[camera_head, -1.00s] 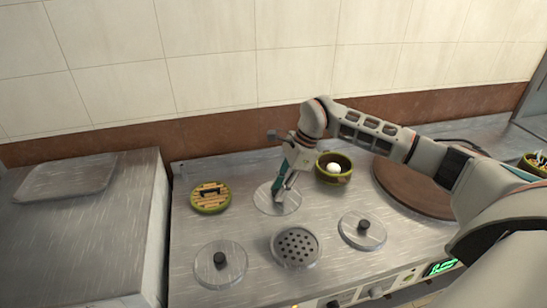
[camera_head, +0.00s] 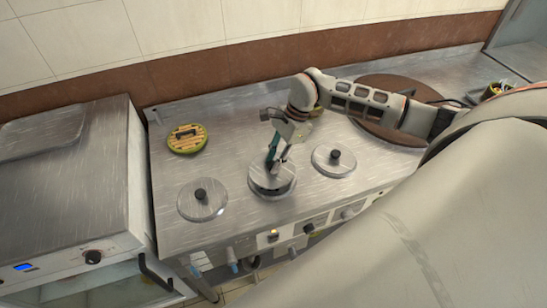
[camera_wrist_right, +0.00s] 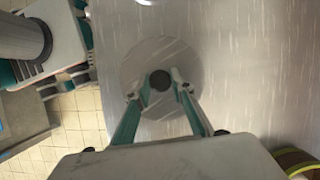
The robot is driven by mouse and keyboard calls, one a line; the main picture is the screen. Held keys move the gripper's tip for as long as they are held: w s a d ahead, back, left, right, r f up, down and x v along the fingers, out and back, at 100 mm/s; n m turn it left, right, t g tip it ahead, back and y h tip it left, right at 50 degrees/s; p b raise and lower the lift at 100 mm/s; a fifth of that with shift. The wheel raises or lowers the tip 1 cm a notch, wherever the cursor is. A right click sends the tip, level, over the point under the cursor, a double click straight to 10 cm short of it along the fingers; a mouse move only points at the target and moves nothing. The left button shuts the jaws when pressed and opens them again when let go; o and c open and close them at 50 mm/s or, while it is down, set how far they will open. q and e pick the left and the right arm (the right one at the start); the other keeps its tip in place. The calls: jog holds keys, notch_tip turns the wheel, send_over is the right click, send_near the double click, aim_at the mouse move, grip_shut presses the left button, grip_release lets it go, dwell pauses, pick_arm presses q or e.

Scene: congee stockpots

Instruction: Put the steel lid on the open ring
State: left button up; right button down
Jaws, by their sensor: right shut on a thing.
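The steel lid (camera_head: 272,174) is a round disc, held level over the open ring (camera_head: 272,193) in the middle of the steel worktop. My right gripper (camera_head: 273,166) is shut on its dark knob (camera_wrist_right: 160,80), which shows between the two teal fingers in the right wrist view. The lid covers nearly all of the ring, whose near edge shows just below it. I cannot tell whether the lid touches it. My left gripper is not in the head view.
Other knobbed steel lids lie on the worktop, one to the left (camera_head: 202,199) and one to the right (camera_head: 333,160). A round bamboo lid (camera_head: 187,138) lies back left. A large brown disc (camera_head: 385,105) is back right, partly behind my arm. Control knobs line the front.

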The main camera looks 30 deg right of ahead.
jog(key=shift+f, duration=0.6)
jog(key=shift+f+b, duration=0.35)
jog(key=shift+b, duration=0.15)
jog(key=shift+f, duration=0.4)
pick_arm(q)
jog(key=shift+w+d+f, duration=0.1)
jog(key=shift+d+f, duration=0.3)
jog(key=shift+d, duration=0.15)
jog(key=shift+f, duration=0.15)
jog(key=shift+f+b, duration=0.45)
jog(key=shift+b, duration=0.25)
pick_arm(e)
jog(key=shift+f, duration=0.55)
jog(key=c, duration=2)
grip_release()
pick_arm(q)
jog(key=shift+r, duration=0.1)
pick_arm(e)
jog(key=shift+r, duration=0.1)
